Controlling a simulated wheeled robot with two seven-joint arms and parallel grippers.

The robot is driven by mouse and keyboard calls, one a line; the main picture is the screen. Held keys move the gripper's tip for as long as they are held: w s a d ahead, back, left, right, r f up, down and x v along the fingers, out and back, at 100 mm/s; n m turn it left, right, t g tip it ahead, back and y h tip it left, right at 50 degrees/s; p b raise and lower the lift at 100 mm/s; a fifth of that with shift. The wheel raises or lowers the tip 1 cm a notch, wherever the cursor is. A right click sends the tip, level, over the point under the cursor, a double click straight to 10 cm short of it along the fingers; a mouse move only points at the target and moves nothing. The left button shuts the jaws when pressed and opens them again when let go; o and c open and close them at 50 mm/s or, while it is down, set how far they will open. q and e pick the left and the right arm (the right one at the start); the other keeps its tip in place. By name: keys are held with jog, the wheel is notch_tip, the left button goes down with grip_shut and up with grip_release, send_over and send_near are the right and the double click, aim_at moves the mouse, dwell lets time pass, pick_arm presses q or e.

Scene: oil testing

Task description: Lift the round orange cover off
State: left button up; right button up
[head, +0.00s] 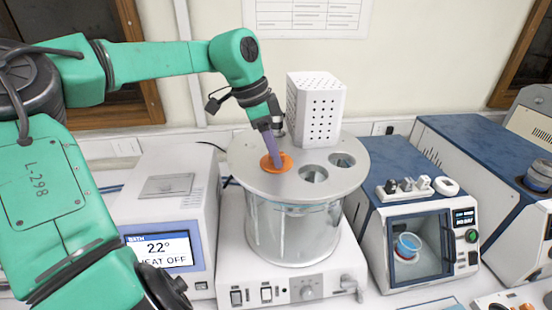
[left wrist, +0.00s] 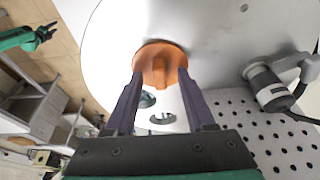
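The round orange cover (head: 283,157) sits on the left part of the round grey lid plate (head: 245,174) of a glass bath. It also shows in the left wrist view (left wrist: 160,62), with a raised ridge across its middle. My left gripper (head: 272,160) points down over the cover. In the left wrist view its two dark fingers (left wrist: 160,82) stand apart on either side of the ridge, with gaps visible between ridge and fingers. A dark gripper on a green arm, seemingly my right one (left wrist: 46,33), shows small at the far left of the left wrist view.
Two open holes (head: 313,174) (head: 342,160) lie in the plate right of the cover. A white perforated box (head: 315,106) stands close behind my left gripper. A temperature unit (head: 165,215) stands left of the bath, and a blue-topped device (head: 395,165) stands right.

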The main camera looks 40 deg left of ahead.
pick_arm(q)
grip_shut()
jog(key=shift+r, duration=0.1)
